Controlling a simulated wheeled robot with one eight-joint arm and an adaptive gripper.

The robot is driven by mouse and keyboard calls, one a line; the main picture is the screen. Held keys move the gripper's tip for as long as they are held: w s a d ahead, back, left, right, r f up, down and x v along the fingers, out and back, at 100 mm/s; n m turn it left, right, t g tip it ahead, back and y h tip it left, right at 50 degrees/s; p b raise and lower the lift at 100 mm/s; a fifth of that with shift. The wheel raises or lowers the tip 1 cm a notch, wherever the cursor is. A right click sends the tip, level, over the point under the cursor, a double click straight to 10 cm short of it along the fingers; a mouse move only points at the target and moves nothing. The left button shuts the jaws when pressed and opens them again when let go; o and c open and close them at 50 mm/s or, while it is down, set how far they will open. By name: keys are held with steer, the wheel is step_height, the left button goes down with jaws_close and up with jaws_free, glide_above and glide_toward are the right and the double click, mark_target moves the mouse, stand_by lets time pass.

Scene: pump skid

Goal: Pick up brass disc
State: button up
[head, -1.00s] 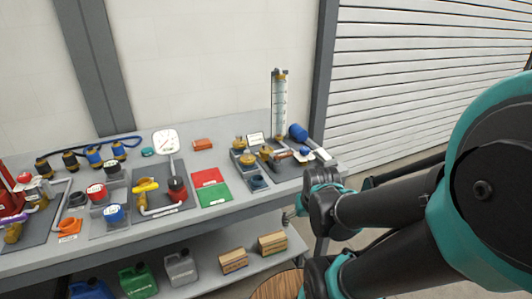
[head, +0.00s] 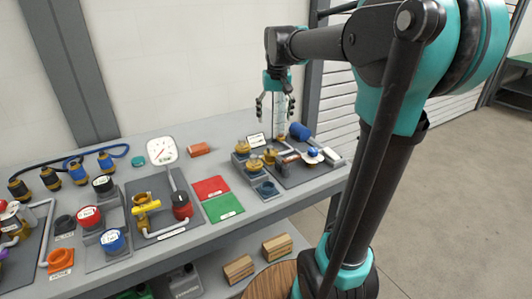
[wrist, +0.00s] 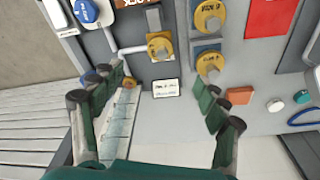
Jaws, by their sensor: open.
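Several round brass-coloured pieces with markings are on the bench. One brass disc (head: 255,163) sits in a dark grey holder, and another (head: 256,142) sits behind it. In the wrist view these show at the top (wrist: 211,15) and below it (wrist: 210,63). A further brass round piece (wrist: 160,47) is on the pipework beside the holder. I cannot tell which one the task means. My gripper (head: 273,108) points down, open and empty, above the back of the bench. In the wrist view its fingers (wrist: 160,85) are spread apart, clear of the discs.
A tall clear gauge column (head: 280,122) stands close by my gripper. A blue cylinder (head: 299,132) and a white-and-blue piece (head: 313,154) are to the right. Red (head: 211,187) and green (head: 224,208) mats lie left of the holder. A white label card (wrist: 166,88) is near the discs.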

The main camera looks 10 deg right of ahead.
steer(key=w+r, duration=0.1)
glide_above(271, 146)
steer(key=s, duration=0.1)
step_height(271, 146, down, 11)
steer(key=shift+s+f, duration=0.1)
steer(key=shift+w+f, duration=0.2)
steer(key=shift+f, duration=0.7)
steer(key=shift+w+f, duration=0.15)
steer(key=shift+f, duration=0.7)
steer(key=shift+w+f, duration=0.2)
steer(key=shift+f, duration=0.7)
steer(key=c, duration=1.3)
steer(key=shift+c, duration=0.2)
steer(key=shift+r, duration=0.1)
